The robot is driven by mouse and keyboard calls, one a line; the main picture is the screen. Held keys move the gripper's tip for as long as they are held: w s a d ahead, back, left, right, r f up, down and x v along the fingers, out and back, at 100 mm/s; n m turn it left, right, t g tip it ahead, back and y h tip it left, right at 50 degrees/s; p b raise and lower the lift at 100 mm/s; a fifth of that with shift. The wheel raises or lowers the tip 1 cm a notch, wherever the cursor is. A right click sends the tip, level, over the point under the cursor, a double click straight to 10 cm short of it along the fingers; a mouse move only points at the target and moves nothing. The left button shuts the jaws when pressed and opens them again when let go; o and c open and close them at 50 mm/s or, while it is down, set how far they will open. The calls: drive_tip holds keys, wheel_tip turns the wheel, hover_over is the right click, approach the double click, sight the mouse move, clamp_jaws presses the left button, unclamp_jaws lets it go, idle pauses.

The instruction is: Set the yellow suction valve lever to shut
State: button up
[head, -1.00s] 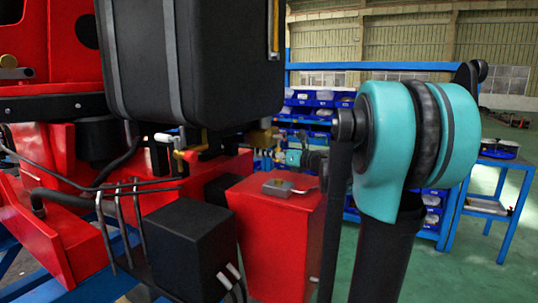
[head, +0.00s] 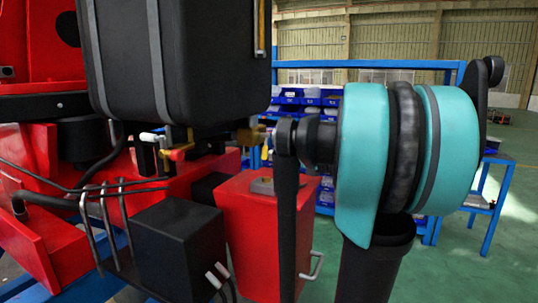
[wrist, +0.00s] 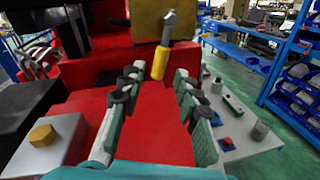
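The yellow suction valve lever (wrist: 159,63) hangs down from a silver pivot (wrist: 170,18) on a brass-coloured valve body (wrist: 147,22) in the wrist view. My gripper (wrist: 157,79) is open, with one finger on each side of the lever's lower end. The lever appears slightly beyond the fingertips, and no contact shows.
A black tank (head: 175,65) hangs above the fittings. A red box (head: 240,235) and a black box (head: 178,245) stand below. The wrist view shows a grey plate with a brass hex fitting (wrist: 42,135) at left and another grey plate (wrist: 245,135) at right. Blue shelving stands behind.

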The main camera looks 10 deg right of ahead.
drive_tip(key=shift+v, duration=0.9)
drive_tip(key=shift+w+d+n, duration=0.1)
drive_tip(key=shift+d+n, duration=0.05)
drive_tip(key=shift+n, duration=0.15)
drive_tip(key=c, duration=0.5)
drive_tip(key=shift+w+d+n, duration=0.25)
drive_tip(key=shift+d+n, duration=0.05)
drive_tip(key=shift+n, duration=0.5)
drive_tip(key=shift+c, duration=1.1)
drive_tip(key=w+d+n+y, duration=0.1)
drive_tip(key=d+n, duration=0.1)
drive_tip(key=n, duration=0.3)
drive_tip(key=d+f+n+g+y, duration=0.1)
drive_tip(key=d+n, duration=0.2)
drive_tip(key=n, duration=0.2)
drive_tip(key=w+d+f+n+g+y, duration=0.1)
drive_tip(key=d+n, duration=0.1)
drive_tip(key=n, duration=0.4)
drive_tip(key=shift+w+d, duration=0.25)
drive_tip(key=shift+w, duration=0.05)
clamp_jaws()
drive_tip(key=w+a+n, duration=0.2)
drive_tip(key=a, duration=0.8)
drive_tip(key=shift+w+r+n+g, duration=0.3)
drive_tip(key=shift+w+r+g, duration=0.05)
drive_tip(key=shift+w+g, duration=0.05)
